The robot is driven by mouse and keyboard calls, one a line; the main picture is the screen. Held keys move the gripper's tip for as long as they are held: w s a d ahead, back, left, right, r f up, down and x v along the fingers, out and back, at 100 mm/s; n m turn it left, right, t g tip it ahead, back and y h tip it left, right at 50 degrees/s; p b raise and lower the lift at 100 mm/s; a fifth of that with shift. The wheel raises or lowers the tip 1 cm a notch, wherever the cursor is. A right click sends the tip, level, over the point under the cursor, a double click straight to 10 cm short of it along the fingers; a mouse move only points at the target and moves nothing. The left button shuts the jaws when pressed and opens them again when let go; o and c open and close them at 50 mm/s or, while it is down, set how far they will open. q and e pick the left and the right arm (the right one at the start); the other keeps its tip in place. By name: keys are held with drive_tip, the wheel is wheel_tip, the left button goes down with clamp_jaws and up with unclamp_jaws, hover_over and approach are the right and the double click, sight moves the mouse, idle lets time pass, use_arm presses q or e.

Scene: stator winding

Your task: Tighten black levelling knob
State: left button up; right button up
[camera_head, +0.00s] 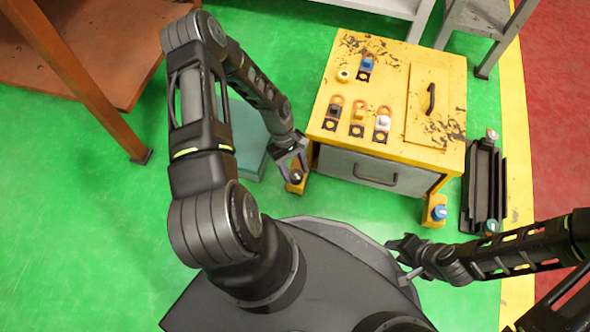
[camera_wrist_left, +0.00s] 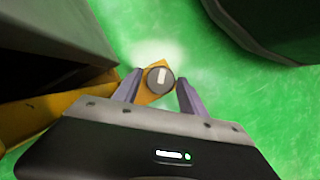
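The black levelling knob (camera_head: 296,178) sits on a yellow foot at the front left of the yellow cabinet. In the left wrist view it is a round dark knob (camera_wrist_left: 160,79) with a pale bar across its top. My left gripper (camera_head: 292,170) reaches down over this foot. Its two fingers (camera_wrist_left: 160,86) are apart, one on each side of the knob, with small gaps visible, so it looks open. Whether either finger touches the knob is hard to tell. My right gripper (camera_head: 394,262) is far from it, low at the right, with its fingers apart and empty.
The yellow cabinet (camera_head: 330,118) has a grey drawer (camera_head: 345,168) and several coloured switches on top. A blue knob (camera_head: 439,212) sits on its front right foot. A black rack (camera_head: 484,185) stands at the right. A teal box (camera_head: 245,140) is left of my left gripper.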

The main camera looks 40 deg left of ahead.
use_arm(q)
drive_tip(key=shift+o, duration=1.1)
drive_tip(key=p+v, duration=0.3)
drive_tip(key=v, duration=0.4)
drive_tip(key=shift+r, duration=0.35)
drive_tip(key=shift+s+a, duration=0.1)
drive_tip(key=shift+s, duration=0.05)
